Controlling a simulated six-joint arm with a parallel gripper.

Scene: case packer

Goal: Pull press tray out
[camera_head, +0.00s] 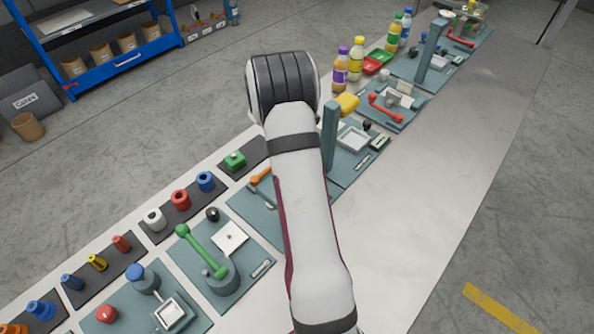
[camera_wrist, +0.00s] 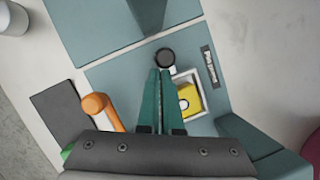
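A pale square tray (camera_wrist: 204,104) with a yellow block (camera_wrist: 190,95) in it lies on a teal station plate (camera_wrist: 118,76) in the wrist view. My gripper (camera_wrist: 160,73) has teal fingers close together, just left of the tray and covering its left side. I see nothing held between them. A black round knob (camera_wrist: 166,56) lies just beyond the fingertips. In the head view my arm hides my gripper and this tray. I cannot tell whether the fingers touch anything.
An orange handle (camera_wrist: 98,106) stands left of my fingers; it also shows in the head view (camera_head: 262,177). A label plate (camera_wrist: 209,65) lies beyond the tray. A teal upright post (camera_head: 331,140) rises right of my arm. The front tabletop (camera_head: 440,170) is clear.

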